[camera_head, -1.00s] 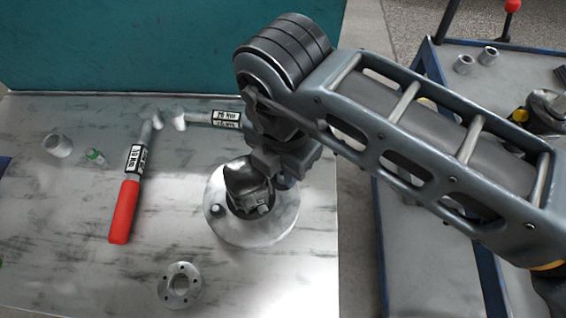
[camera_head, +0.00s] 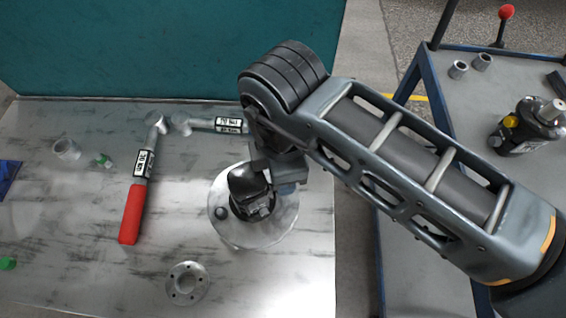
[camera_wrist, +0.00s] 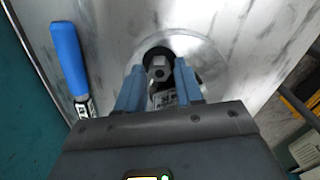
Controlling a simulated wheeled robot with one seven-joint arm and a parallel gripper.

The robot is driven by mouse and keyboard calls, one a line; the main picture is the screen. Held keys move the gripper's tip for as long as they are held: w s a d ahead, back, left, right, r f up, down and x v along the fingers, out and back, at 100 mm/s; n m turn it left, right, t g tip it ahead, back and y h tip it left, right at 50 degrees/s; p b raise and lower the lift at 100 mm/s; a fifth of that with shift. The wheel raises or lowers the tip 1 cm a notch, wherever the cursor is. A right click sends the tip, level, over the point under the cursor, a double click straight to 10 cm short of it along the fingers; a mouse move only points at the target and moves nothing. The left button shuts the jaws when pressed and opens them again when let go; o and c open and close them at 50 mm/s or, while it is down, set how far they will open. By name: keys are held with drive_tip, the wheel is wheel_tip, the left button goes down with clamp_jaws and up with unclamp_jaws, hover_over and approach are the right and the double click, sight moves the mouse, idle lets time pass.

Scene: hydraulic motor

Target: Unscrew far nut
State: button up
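A dark hydraulic motor (camera_head: 248,196) stands on a round metal plate (camera_head: 226,224) on the table. My gripper (camera_head: 272,172) is just above the motor's right side and partly hides it. In the wrist view, my gripper (camera_wrist: 159,68) has its two blue fingers apart. A grey hex nut (camera_wrist: 159,70) shows between the fingertips, with visible gaps on either side. The motor body (camera_wrist: 164,94) is partly hidden below by the fingers and gripper housing. Another bolt or nut (camera_head: 221,213) shows at the motor's left side in the head view.
A red-handled wrench (camera_head: 132,210) and a second wrench (camera_head: 215,124) lie left of and behind the motor. A blue handle (camera_wrist: 69,55) shows in the wrist view. A flange ring (camera_head: 187,283) lies in front.

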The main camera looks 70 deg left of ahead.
drive_tip(key=shift+m+p, duration=0.35)
drive_tip(key=shift+m, duration=0.85)
drive_tip(key=shift+c, duration=0.3)
clamp_jaws()
drive_tip(key=n+b, duration=0.1)
drive_tip(key=n, duration=0.3)
drive_tip(key=shift+r+n, duration=0.1)
drive_tip(key=shift+n, duration=0.8)
drive_tip(key=shift+b, duration=0.3)
drive_tip(key=n+b, duration=0.1)
drive_tip(key=n, duration=0.1)
drive_tip(key=shift+n+b, duration=0.3)
drive_tip(key=shift+b, duration=0.05)
drive_tip(key=shift+n+b, duration=0.3)
drive_tip(key=shift+n, duration=0.7)
